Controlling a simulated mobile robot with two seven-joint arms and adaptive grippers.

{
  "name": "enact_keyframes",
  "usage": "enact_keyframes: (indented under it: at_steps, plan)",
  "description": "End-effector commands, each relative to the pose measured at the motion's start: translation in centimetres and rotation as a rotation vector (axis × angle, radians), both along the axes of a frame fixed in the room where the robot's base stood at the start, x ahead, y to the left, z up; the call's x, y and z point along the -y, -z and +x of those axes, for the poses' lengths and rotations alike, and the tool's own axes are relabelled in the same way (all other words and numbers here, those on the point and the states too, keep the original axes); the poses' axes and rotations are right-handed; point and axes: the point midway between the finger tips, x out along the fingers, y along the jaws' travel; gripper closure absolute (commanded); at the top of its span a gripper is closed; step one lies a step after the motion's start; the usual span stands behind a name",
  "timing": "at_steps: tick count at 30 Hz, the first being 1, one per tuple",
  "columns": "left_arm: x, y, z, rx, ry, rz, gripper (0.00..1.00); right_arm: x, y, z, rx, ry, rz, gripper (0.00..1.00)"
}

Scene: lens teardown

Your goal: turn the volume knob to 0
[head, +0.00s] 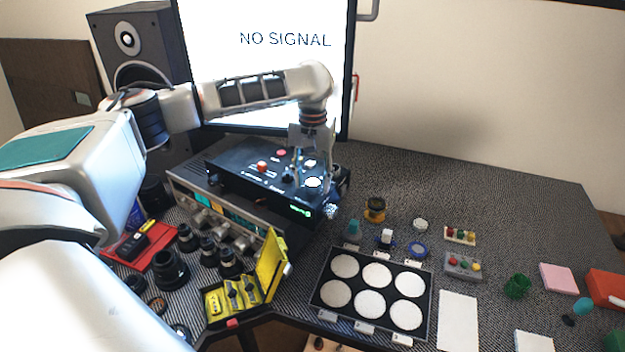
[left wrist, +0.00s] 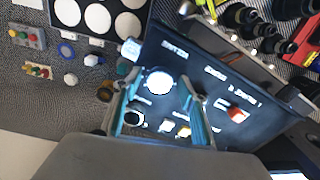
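A black control box (head: 232,177) lies on top of a silver unit, with a lit green display (head: 300,211) on its front edge. Its top carries a red knob (head: 262,166), a dark knob (head: 288,178) and a round white dial (head: 313,182). The labels are too blurred to read, so I cannot tell which is the volume knob. My left gripper (head: 312,178) points down over the right part of the box. In the left wrist view its two teal fingers (left wrist: 160,78) are apart, with the white dial (left wrist: 159,83) between their tips. My right gripper is not in view.
A monitor (head: 225,40) reading NO SIGNAL stands behind the box, with a speaker (head: 128,38) at left. Lens barrels (head: 170,268) and an open yellow case (head: 268,265) stand in front. A tray with white discs (head: 322,296) lies to the right. The back right table is clear.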

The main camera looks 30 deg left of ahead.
Motion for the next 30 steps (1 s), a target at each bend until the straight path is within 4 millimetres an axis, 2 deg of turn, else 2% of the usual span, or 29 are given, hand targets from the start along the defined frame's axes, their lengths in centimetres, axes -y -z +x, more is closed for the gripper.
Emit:
enact_keyframes:
  at_steps: [9, 13, 17, 24, 30]
  plan:
    - [0.0, -0.1, 0.0, 0.0, 0.001, 0.0, 0.57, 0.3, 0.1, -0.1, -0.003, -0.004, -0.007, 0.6]
    - [0.0, -0.9, 0.0, 0.001, 0.001, 0.0, 0.57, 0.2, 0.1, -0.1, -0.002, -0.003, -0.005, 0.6]
    - [0.0, -3.0, 0.1, 0.003, 0.002, 0.0, 0.57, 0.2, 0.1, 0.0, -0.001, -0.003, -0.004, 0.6]
    - [0.0, -8.0, 0.1, 0.005, 0.001, 0.001, 0.57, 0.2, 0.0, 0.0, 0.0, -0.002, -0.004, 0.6]
    - [0.0, -10.9, 0.0, 0.002, 0.001, 0.001, 0.57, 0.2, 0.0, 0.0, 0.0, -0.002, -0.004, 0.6]
